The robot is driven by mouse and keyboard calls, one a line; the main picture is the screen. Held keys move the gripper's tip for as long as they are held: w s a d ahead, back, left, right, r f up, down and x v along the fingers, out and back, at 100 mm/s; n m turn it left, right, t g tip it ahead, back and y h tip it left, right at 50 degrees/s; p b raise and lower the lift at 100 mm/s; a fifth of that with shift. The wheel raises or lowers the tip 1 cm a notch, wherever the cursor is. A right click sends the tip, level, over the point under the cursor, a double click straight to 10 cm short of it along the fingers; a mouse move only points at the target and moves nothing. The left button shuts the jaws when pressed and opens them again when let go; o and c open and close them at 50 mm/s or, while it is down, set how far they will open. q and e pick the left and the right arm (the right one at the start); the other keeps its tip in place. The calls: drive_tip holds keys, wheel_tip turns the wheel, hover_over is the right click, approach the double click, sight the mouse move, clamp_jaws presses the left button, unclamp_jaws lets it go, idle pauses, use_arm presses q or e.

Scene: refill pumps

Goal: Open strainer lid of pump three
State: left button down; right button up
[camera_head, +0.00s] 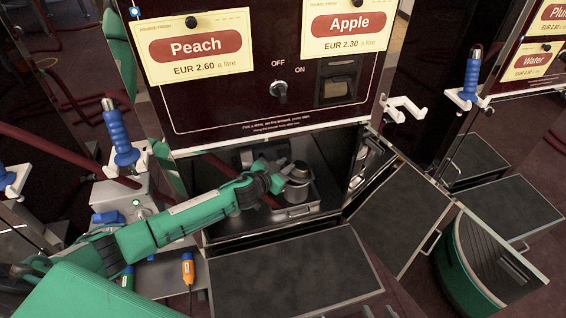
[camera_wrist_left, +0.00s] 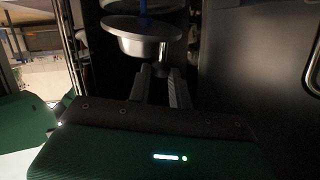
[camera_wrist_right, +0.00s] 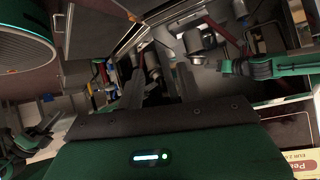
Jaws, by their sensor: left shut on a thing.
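Pump three's strainer (camera_head: 294,194), a silver round pot, stands inside the open cabinet below the Peach and Apple labels. Its round metal lid (camera_head: 298,170) shows at the top, beside the fingertips of my left gripper (camera_head: 281,180). In the left wrist view, the fingers of my left gripper (camera_wrist_left: 161,78) reach a shiny round metal piece (camera_wrist_left: 145,48) with a wide flat rim. The left gripper is shut on the lid; I cannot tell if the lid is clear of the pot. My right gripper (camera_wrist_right: 160,80) is open and empty in the right wrist view, away from the strainer.
A dark cabinet panel (camera_head: 295,275) lies in front of the opening, with another panel (camera_head: 402,215) to its right. A green round container (camera_head: 480,265) stands at the lower right. An orange-handled tool (camera_head: 188,268) lies at the left. Blue nozzles (camera_head: 118,130) hang beside the pump.

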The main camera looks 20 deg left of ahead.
sight(292, 172)
drive_tip(key=s+d+r+g+h+p, duration=0.2)
drive_tip(key=s+d+g+h+p, duration=0.3)
drive_tip(key=d, duration=0.4)
use_arm(q)
drive_tip(key=d+r+g+p, duration=0.1)
drive_tip(key=p, duration=0.2)
drive_tip(key=w+d+r+m+g+y+p, duration=0.1)
drive_tip(key=p, duration=0.2)
drive_tip(key=shift+w+r, duration=0.2)
drive_tip(key=shift+r, duration=0.1)
drive_tip(key=shift+d+y+p, duration=0.1)
drive_tip(key=shift+y+p, duration=0.2)
drive_tip(key=shift+p, duration=0.1)
use_arm(e)
wheel_tip(292, 172, down, 18)
drive_tip(key=g+y, duration=0.1)
drive_tip(key=g, duration=0.1)
drive_tip(key=shift+s+a+r+m+g, duration=0.15)
drive_tip(key=shift+s+r+m+g, duration=0.1)
drive_tip(key=shift+s+m+g, duration=0.15)
use_arm(q)
drive_tip(key=c, duration=1.3)
unclamp_jaws()
drive_tip(key=shift+o, duration=0.2)
